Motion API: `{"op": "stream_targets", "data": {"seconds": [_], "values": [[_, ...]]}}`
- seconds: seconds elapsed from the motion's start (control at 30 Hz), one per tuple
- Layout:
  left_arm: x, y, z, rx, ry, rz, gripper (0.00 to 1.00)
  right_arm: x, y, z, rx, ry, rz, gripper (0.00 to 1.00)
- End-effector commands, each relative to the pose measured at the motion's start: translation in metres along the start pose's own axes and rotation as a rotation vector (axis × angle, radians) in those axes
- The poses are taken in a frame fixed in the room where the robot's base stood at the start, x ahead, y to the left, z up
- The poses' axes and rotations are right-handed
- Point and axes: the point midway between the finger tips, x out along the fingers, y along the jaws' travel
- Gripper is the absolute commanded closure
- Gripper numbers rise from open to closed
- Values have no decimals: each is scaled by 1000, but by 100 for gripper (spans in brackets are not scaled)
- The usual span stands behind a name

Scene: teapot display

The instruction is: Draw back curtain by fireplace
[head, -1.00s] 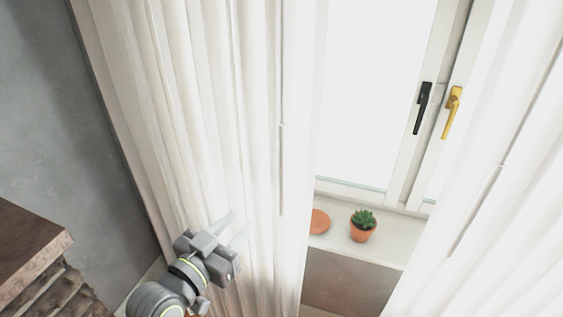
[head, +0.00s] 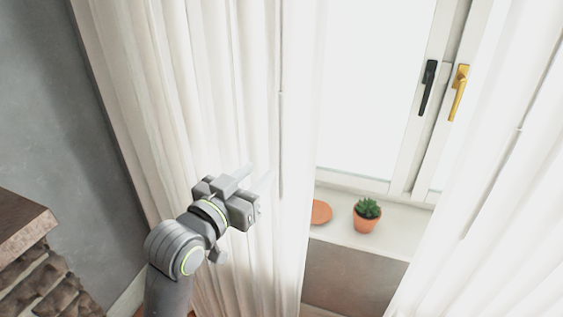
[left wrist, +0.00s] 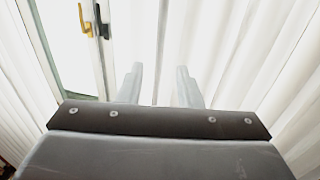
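The white pleated curtain by the fireplace (head: 175,110) hangs at the left of the window, beside the grey wall, and covers the window's left part. My left gripper (head: 255,178) is in front of this curtain, a little left of its inner edge. In the left wrist view its two fingers (left wrist: 158,80) stand apart with white folds (left wrist: 225,50) beyond them. I cannot tell whether the fingertips touch the cloth. The fireplace (head: 25,225), with a brown mantel over rough stone, is at the lower left. My right gripper is not in view.
A second white curtain (head: 510,210) hangs at the right. Between the curtains, a sill (head: 385,240) holds a potted succulent (head: 367,216) and a terracotta saucer (head: 321,212). The window has a black handle (head: 427,88) and a gold handle (head: 459,92).

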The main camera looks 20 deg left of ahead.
Motion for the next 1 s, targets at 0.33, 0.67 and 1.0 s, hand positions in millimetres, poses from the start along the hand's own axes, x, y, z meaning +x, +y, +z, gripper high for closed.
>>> {"op": "stream_targets", "data": {"seconds": [0.33, 0.67, 1.0], "values": [[54, 0, -3, -2, -2, 0, 68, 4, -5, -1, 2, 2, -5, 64], [95, 0, -2, 0, -1, -1, 68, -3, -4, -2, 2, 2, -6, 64], [102, 0, -1, 1, 0, -1, 68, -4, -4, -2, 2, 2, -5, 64]]}}
